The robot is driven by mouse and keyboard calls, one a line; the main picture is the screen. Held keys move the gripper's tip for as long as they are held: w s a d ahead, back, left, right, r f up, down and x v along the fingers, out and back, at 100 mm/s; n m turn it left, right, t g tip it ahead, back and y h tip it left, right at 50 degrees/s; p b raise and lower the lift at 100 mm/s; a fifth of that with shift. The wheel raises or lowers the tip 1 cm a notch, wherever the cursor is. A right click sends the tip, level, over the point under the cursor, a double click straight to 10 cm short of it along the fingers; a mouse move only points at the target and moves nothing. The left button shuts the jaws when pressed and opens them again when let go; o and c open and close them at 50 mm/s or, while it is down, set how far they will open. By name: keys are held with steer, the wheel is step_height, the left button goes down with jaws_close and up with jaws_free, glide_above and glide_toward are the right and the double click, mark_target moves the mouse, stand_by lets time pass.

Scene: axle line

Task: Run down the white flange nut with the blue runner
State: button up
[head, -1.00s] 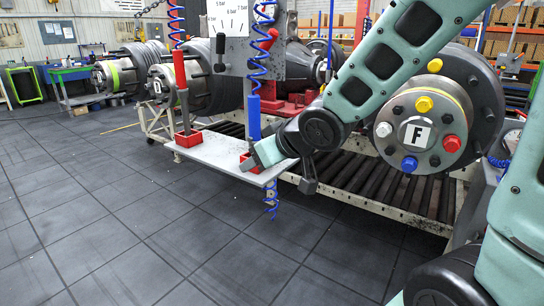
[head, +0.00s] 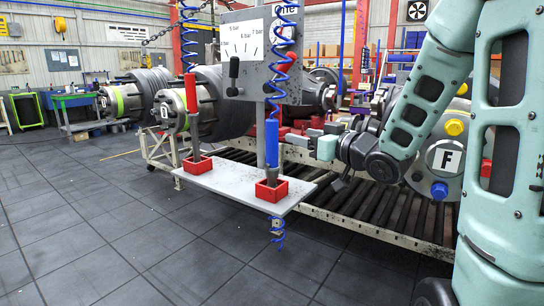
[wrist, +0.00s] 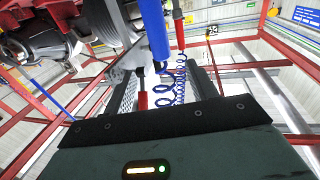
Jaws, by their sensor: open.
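The blue runner (head: 272,147) hangs on a blue coiled hose, its dark lower end standing upright in a red holder (head: 272,190) on the grey shelf. My gripper (head: 299,139) is open and empty, just right of the runner at about the height of its blue body, apparently apart from it. In the wrist view, the blue runner (wrist: 155,35) shows ahead, beyond the open fingers (wrist: 166,88). The hub marked F (head: 447,158) is at the right, partly covered by my arm, with yellow and blue nuts showing. The white flange nut is hidden.
A red runner (head: 190,98) stands in another red holder (head: 197,163) at the shelf's left. A gauge panel (head: 258,50) with a lever stands behind the runners. A roller conveyor (head: 385,205) runs behind the shelf (head: 230,184). The floor in front is clear.

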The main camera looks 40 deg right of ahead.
mark_target(268, 127)
steer(key=w+p, duration=0.2)
steer(key=w, duration=0.1)
steer(key=w+p, duration=0.2)
steer(key=p, duration=0.1)
steer(key=w+a+p, duration=0.1)
steer(key=w+p, duration=0.1)
steer(key=w, duration=0.1)
steer(key=shift+w+p, duration=0.3)
steer(key=shift+w+a+p, duration=0.2)
steer(key=shift+w+p, duration=0.25)
steer(key=shift+w, duration=0.9)
steer(key=shift+w+a+p, duration=0.2)
steer(key=shift+w+p, duration=0.25)
steer(key=shift+w, duration=0.9)
jaws_close()
